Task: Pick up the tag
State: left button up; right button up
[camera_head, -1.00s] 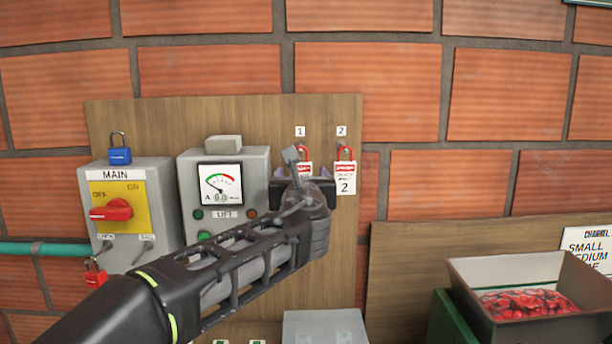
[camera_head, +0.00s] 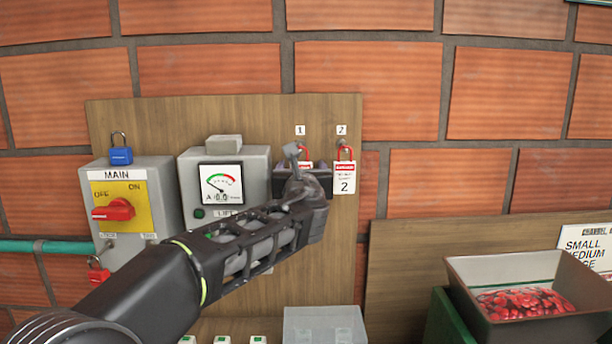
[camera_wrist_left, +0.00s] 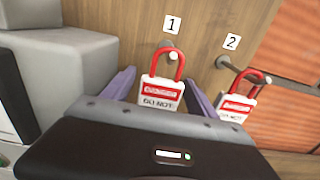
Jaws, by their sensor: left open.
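A red and white tag hangs by a red shackle from the hook under label 1; in the camera_head view only its shackle and top edge (camera_head: 305,153) show, the rest hidden behind my left gripper (camera_head: 302,167). In the left wrist view the tag (camera_wrist_left: 160,93) hangs between the two purple fingers of my left gripper (camera_wrist_left: 160,95). These fingers are open, one on each side of it, with gaps visible. A second tag (camera_head: 344,178) hangs under label 2, just right of the gripper; it also shows in the wrist view (camera_wrist_left: 237,107), outside the right finger. My right gripper is not in view.
Left of the gripper are the meter box (camera_head: 252,160) and the MAIN switch box (camera_head: 158,178), with a blue padlock (camera_head: 120,152) on top. A clear box (camera_head: 325,326) is below.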

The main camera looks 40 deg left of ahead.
pick_arm(q)
jog(key=shift+c, duration=0.2)
jog(key=c, duration=1.4)
jog(key=shift+r, duration=0.25)
